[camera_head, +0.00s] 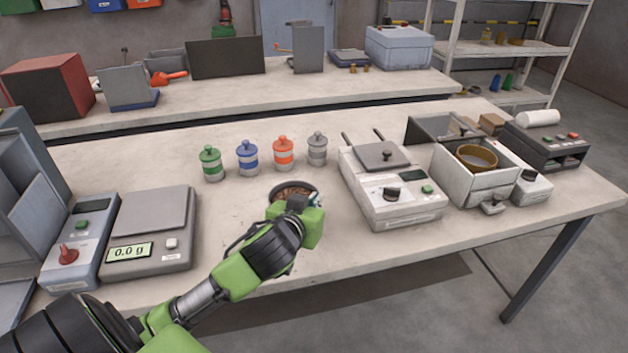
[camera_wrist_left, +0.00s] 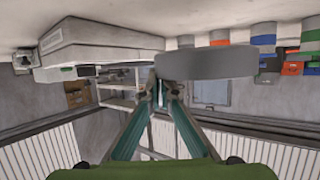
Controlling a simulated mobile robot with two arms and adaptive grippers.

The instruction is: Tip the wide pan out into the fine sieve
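The wide pan (camera_head: 293,187) is a round, dark grey pan with brown pellets in it, near the middle of the bench. My left gripper (camera_head: 312,200) is at its near right rim and hides part of it. In the left wrist view the teal fingers (camera_wrist_left: 165,84) are close together at one end of the pan's grey wall (camera_wrist_left: 205,65), shut on its edge. The pan looks about level; I cannot tell whether it touches the bench. A round brass sieve (camera_head: 477,155), apparently the fine sieve, sits in a light grey open box at the right. My right gripper is not in view.
A grey sealer-like device (camera_head: 392,190) stands between pan and sieve box (camera_head: 470,185). Several lidded jars (camera_head: 247,158) stand behind the pan. A scale (camera_head: 152,230) reading 0.0 g is at left. Bare bench lies around the pan.

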